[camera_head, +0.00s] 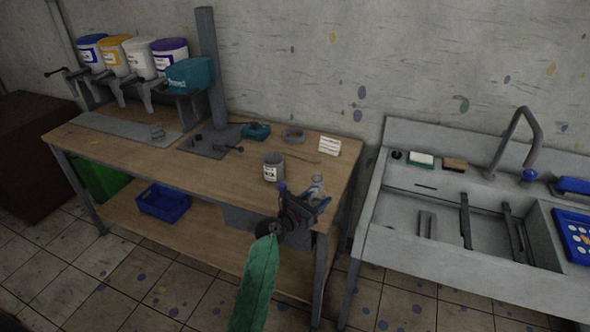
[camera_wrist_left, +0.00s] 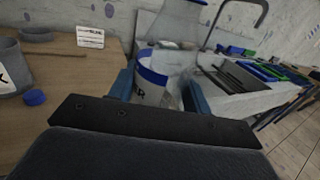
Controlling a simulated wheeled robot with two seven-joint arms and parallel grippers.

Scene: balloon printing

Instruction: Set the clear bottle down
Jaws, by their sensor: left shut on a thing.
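The clear bottle (camera_head: 317,187) is at the front right corner of the wooden workbench, partly hidden by my gripper. In the left wrist view the bottle (camera_wrist_left: 178,32) is see-through, stands about upright and has a white and blue label. My left gripper (camera_head: 314,201) is shut on it, with one blue finger on each side. I cannot tell whether the bottle's base touches the bench. My right gripper is in neither view.
A grey can (camera_head: 273,171) and a small blue cap (camera_wrist_left: 34,97) are left of the bottle. A white card (camera_head: 329,146) stands behind it. The sink unit (camera_head: 400,215) is to the right across a gap. Bare bench top (camera_head: 225,172) lies left of the can.

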